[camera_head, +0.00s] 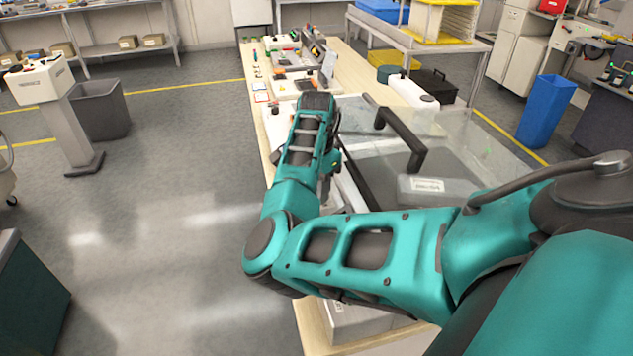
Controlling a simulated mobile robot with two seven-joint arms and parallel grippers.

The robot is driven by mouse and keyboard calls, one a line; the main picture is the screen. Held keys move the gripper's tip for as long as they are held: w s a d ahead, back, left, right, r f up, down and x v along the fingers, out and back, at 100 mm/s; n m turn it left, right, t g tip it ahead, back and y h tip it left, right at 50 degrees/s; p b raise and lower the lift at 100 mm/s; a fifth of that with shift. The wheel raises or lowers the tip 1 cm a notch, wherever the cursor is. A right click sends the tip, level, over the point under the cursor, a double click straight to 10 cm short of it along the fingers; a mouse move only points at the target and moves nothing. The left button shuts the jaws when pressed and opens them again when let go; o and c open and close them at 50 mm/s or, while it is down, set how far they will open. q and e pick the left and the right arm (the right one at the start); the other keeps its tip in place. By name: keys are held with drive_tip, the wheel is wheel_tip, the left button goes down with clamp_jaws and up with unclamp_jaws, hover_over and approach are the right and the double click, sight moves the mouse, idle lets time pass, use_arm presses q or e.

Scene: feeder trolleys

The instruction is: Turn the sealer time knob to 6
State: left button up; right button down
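The sealer appears to be the machine with a clear lid (455,135) and a black bar handle (402,140), on the bench right of the centre. A pale label plate (424,186) shows under the lid. I cannot make out the time knob; my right arm covers much of the sealer's left front side. My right arm comes in from the right, bends at its elbow and reaches up to the sealer's left edge. Its gripper is hidden or too unclear behind the wrist, so its fingers and any contact cannot be seen. My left gripper is out of view.
The wooden bench (345,53) runs back with small tools and devices on it. A white container (412,92) stands behind the lid. A blue bin (546,112) is at the right, a grey bin (101,109) at the left.

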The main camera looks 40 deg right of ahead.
drive_tip(key=m, duration=1.3)
drive_tip(key=shift+m, duration=0.4)
drive_tip(key=m, duration=1.3)
drive_tip(key=c, duration=0.8)
unclamp_jaws()
